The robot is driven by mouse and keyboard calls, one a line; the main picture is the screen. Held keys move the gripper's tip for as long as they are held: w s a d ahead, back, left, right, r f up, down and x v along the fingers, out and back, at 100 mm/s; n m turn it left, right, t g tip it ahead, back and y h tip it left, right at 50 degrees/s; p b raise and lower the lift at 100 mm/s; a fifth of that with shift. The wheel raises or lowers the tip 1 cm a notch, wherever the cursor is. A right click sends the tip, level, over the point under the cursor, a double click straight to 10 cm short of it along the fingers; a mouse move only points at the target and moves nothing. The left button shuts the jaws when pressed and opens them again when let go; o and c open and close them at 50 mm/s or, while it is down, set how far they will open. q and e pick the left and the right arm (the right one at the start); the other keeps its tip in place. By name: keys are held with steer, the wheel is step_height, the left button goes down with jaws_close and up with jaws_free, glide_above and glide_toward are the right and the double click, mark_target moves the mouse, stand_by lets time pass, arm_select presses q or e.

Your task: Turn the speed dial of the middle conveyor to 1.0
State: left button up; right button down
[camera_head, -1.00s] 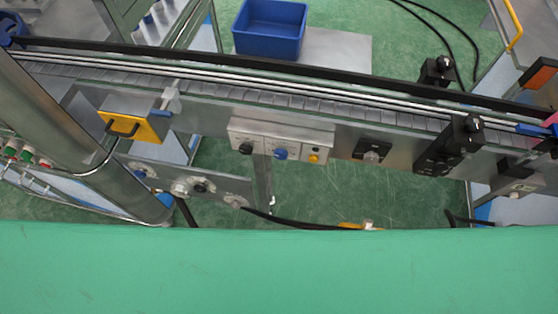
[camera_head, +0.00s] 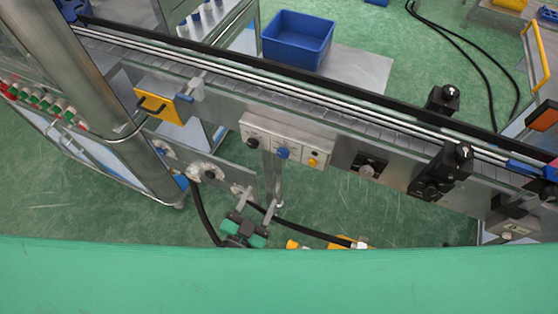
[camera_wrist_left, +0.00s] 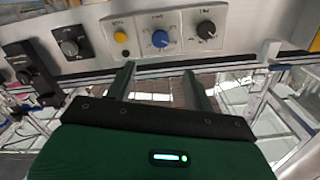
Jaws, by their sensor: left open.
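The middle conveyor (camera_head: 330,112) runs across the head view. A pale control box (camera_head: 268,149) on its near side has a black dial (camera_head: 252,142), a blue dial (camera_head: 282,152) and a yellow button (camera_head: 311,162). In the left wrist view the black dial (camera_wrist_left: 206,29), blue dial (camera_wrist_left: 160,38) and yellow button (camera_wrist_left: 121,37) face me; scale marks ring the dials, but their values are too small to read. My left gripper (camera_head: 257,200) is open and empty, below and apart from the box. Its two fingers (camera_wrist_left: 159,78) point towards the panel. My right gripper is not seen.
A yellow handled block (camera_head: 162,105) is at left. A post (camera_head: 274,180) stands below the box. A green surface (camera_head: 280,280) fills the front.

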mark_target(282, 155)
arm_select(q)
steer(key=p+x, duration=0.2)
steer(key=x, duration=1)
steer(key=shift+w+r+p, duration=0.1)
steer(key=shift+w+p, duration=0.05)
steer(key=shift+p, duration=0.25)
steer(key=shift+w+d, duration=0.3)
steer(key=shift+w, duration=0.35)
steer(key=c, duration=1)
